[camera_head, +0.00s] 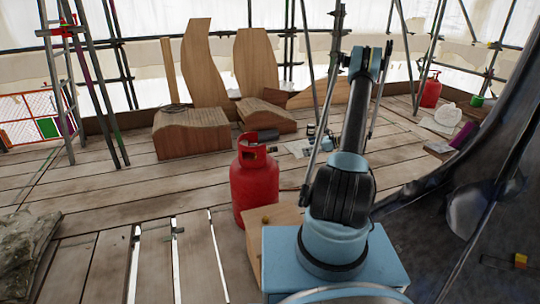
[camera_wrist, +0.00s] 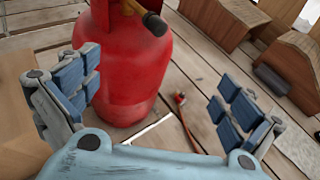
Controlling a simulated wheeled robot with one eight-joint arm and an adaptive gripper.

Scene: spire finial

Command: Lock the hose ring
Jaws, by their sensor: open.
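A red gas cylinder (camera_head: 254,185) stands upright on the boards, left of my arm. In the wrist view the cylinder (camera_wrist: 122,65) is close, between and beyond my fingers. A valve fitting with a brass and dark end (camera_wrist: 150,18) sticks out at its top. A red hose (camera_wrist: 187,126) with a small metal and red end (camera_wrist: 180,98) shows low beyond the cylinder. I cannot make out a separate locking ring. My gripper (camera_wrist: 155,82) is open and empty, with its fingers wide apart. I cannot clearly make out the gripper in the head view.
Shaped wooden blocks (camera_head: 191,132) stand behind the cylinder. A wooden box (camera_head: 285,218) is close in front of it. Scaffold poles (camera_head: 97,85) rise at left, and a dark curved surface (camera_head: 430,235) fills the right. Another red cylinder (camera_head: 431,92) stands far right.

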